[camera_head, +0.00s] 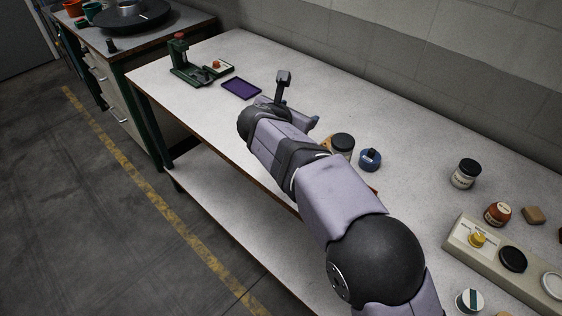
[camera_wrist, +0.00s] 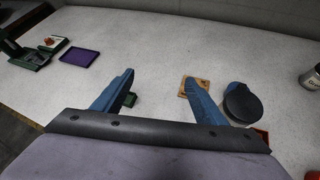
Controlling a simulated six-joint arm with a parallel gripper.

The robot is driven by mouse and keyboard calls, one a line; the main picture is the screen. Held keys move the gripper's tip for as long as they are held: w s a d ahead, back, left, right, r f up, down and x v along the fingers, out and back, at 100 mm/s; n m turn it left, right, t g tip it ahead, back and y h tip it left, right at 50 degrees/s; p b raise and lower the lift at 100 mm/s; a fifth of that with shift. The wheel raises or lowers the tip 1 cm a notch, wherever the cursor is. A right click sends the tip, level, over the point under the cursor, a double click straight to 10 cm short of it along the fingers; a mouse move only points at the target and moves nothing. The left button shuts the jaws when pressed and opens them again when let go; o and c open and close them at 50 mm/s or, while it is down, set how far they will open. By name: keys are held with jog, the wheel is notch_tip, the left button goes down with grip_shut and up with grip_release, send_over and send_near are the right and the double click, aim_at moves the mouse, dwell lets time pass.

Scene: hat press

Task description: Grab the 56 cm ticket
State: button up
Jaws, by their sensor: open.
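I cannot make out which piece is the 56 cm ticket, as no size print is readable. A flat tan piece (camera_wrist: 186,91) lies on the table by the right finger, partly hidden by it. In the head view the arm hides most of the gripper.
A purple tray (camera_head: 240,88) lies near the press. Farther right are more jars and a beige panel (camera_head: 490,252). The table between tray and gripper is clear.

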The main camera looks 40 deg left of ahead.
jog(key=s+f, duration=0.3)
jog(key=s, duration=0.1)
jog(key=s+a+f+t+h+b, duration=0.1)
jog(key=s+f, duration=0.2)
jog(key=s+f+t+h, duration=0.1)
jog(key=s+f, duration=0.2)
jog(key=s, duration=0.1)
jog(key=shift+s+a+f, duration=0.3)
jog(key=shift+a+f, duration=0.05)
jog(key=shift+f, duration=0.05)
jog(key=shift+w+a+f+h, duration=0.15)
jog(key=shift+w+f, duration=0.2)
jog(key=shift+w, duration=0.4)
jog(key=shift+w+a+f+h, duration=0.15)
jog(key=shift+w+f, duration=0.15)
jog(key=shift+w, duration=0.4)
jog(key=shift+p+x, duration=0.8)
jog(key=shift+x, duration=1.35)
jog(key=shift+s, duration=0.1)
jog(key=shift+c, duration=0.3)
jog(key=c, duration=1.1)
